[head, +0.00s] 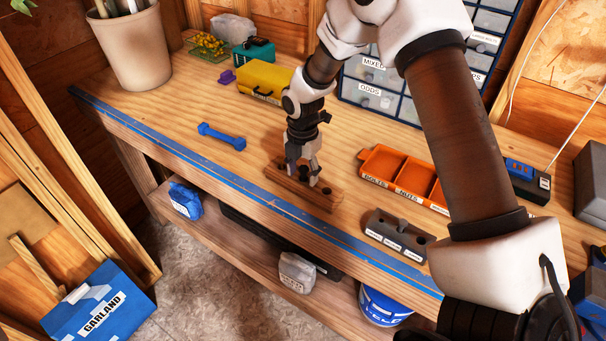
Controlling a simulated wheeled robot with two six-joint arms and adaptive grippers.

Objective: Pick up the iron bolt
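My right gripper (303,175) points straight down at a brown wooden block (322,196) with dark round spots along its top. The block lies near the bench's front edge. The fingertips are at the left part of the block and show a little apart. A small dark thing shows by the fingertips, but I cannot tell whether it is the iron bolt or whether the fingers hold it. No iron bolt stands out clearly elsewhere. My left gripper is out of view.
An orange tray (378,177) labelled bolts and nuts and a grey labelled block (397,236) are right of the gripper. A blue dumbbell-shaped piece (221,136) and a yellow box (265,80) are to the left. Drawers (378,72) stand behind. The bench's front-left is clear.

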